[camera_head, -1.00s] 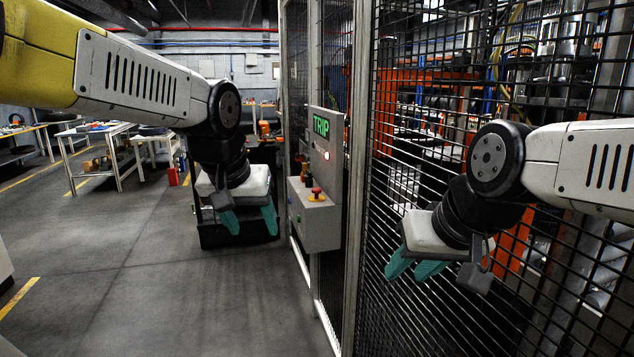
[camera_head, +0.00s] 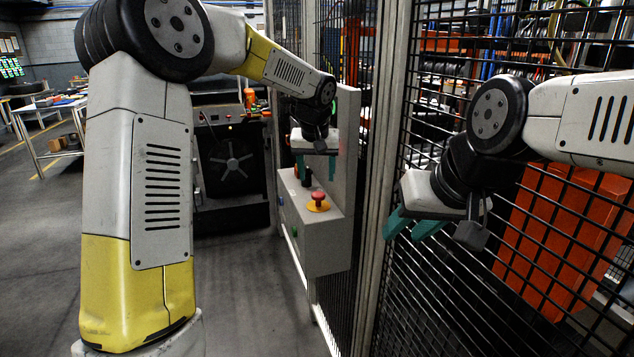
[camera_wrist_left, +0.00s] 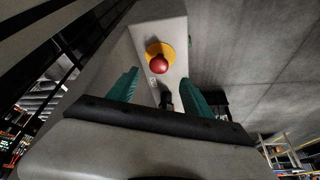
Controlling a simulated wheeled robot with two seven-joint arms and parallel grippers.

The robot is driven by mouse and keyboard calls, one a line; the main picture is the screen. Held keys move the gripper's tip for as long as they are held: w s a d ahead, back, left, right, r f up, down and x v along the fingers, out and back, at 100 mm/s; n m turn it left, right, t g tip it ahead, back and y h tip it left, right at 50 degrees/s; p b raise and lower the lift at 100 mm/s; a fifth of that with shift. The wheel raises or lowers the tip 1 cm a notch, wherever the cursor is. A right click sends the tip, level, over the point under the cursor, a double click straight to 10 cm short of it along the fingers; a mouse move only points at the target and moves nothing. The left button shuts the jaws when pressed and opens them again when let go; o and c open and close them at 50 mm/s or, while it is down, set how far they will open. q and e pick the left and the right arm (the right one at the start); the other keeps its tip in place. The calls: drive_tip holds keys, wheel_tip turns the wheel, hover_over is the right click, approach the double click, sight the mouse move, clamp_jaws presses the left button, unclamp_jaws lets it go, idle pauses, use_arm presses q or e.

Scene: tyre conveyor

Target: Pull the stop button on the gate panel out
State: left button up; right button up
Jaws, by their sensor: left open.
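The stop button (camera_head: 318,197) is a red mushroom head on a yellow disc, on the sloped top of the grey gate panel box (camera_head: 325,250). My left gripper (camera_head: 317,182) is open and empty, just above and behind the button in the head view, teal fingers pointing down. In the left wrist view the red button (camera_wrist_left: 160,63) shows beyond the gap between the open fingers (camera_wrist_left: 159,78), apart from them. Whether the button is in or out cannot be told. My right gripper (camera_head: 411,226) has its teal fingers apart, empty, in front of the mesh fence.
The gate panel's upright plate (camera_head: 347,150) rises close beside my left gripper. Mesh fence (camera_head: 430,300) and posts stand to the right. A dark machine with a fan (camera_head: 230,160) stands behind on the left. The floor (camera_head: 250,300) before the panel is clear.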

sight(318, 193)
use_arm(q)
drive_tip(key=x, duration=0.8)
drive_tip(key=shift+w, duration=0.25)
